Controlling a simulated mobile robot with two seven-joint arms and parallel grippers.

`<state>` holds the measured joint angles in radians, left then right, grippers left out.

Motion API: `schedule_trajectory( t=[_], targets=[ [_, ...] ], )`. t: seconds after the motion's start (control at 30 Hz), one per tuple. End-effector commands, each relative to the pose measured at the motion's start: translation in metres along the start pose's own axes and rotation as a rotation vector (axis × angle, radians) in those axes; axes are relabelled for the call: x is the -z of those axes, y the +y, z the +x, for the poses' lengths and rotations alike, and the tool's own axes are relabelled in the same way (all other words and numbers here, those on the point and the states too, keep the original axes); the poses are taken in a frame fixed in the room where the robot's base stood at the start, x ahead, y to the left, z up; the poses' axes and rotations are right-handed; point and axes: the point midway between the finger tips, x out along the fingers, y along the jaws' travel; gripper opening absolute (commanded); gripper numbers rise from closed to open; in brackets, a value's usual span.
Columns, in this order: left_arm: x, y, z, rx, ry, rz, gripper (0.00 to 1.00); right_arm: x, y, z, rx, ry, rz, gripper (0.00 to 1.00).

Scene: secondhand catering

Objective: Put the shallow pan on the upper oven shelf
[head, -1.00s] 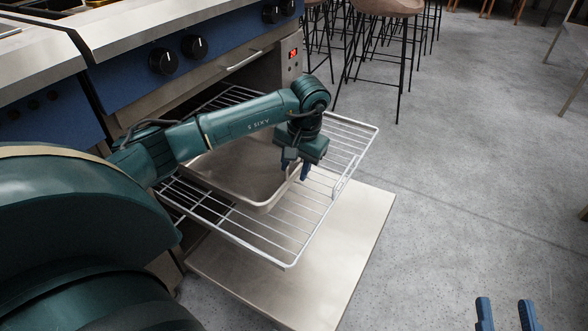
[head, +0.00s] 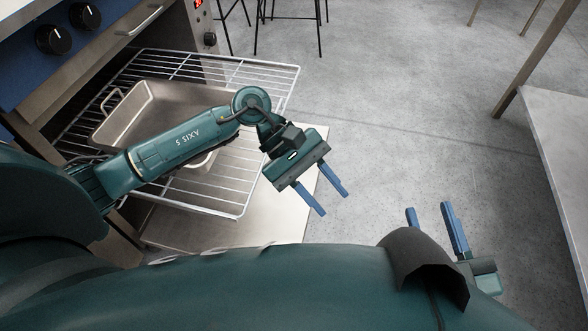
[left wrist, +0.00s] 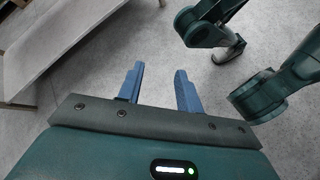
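The shallow pan (head: 138,110) is a grey metal tray with loop handles. In the head view it sits on the pulled-out wire oven shelf (head: 270,85), partly hidden behind my left arm. My left gripper (head: 334,203) is open and empty, to the right of the shelf's front edge and apart from the pan. In the left wrist view its two blue fingers (left wrist: 158,82) stand apart with only floor between them. My right gripper (head: 428,212) is at the lower right of the head view, its blue fingers apart and nothing between them.
The oven door (head: 285,215) lies open below the shelf. Dark knobs (head: 54,40) and a control panel (head: 205,22) are on the cooker front. A pale table (head: 565,140) stands at the right edge. Stools stand at the back. Grey floor between is clear.

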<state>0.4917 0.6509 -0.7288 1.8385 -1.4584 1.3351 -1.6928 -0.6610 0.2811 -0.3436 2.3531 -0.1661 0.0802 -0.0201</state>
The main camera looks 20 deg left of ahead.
Motion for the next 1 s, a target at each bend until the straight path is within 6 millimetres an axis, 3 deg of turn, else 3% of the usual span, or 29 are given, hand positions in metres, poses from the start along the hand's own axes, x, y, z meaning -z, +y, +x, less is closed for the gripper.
schedule_trajectory(
  t=[0.03, 0.1, 0.23, 0.37, 0.53, 0.57, 0.73, 1.0],
  targets=[
    [-0.037, 0.003, 0.022, -0.106, -0.184, -0.183, 0.36, 0.001, 0.000, 0.000, 0.000, 0.000, 0.001, 0.36],
    [-0.081, 0.015, 0.031, -0.230, -0.439, -0.472, 0.36, 0.001, 0.000, 0.000, 0.000, 0.001, 0.001, 0.36],
    [-0.131, 0.036, 0.011, -0.349, -0.952, -1.068, 0.36, 0.001, 0.000, 0.000, 0.000, 0.001, 0.002, 0.36],
    [-0.130, 0.042, -0.027, -0.329, -1.509, -1.672, 0.36, 0.002, 0.000, 0.000, 0.000, 0.002, 0.002, 0.36],
    [-0.093, 0.016, -0.054, -0.123, -2.179, -2.254, 0.36, 0.002, 0.000, 0.000, 0.000, 0.002, 0.003, 0.36],
    [-0.087, 0.010, -0.055, 0.075, 2.124, 2.166, 0.36, 0.002, 0.000, 0.000, 0.000, 0.002, 0.003, 0.36],
    [-0.068, -0.014, -0.056, -0.083, 1.918, 1.836, 0.36, 0.002, 0.000, 0.000, 0.000, 0.003, 0.003, 0.36],
    [-0.065, -0.018, -0.055, -0.108, 1.885, 1.786, 0.36, 0.002, 0.000, 0.000, 0.000, 0.003, 0.003, 0.36]
  ],
)
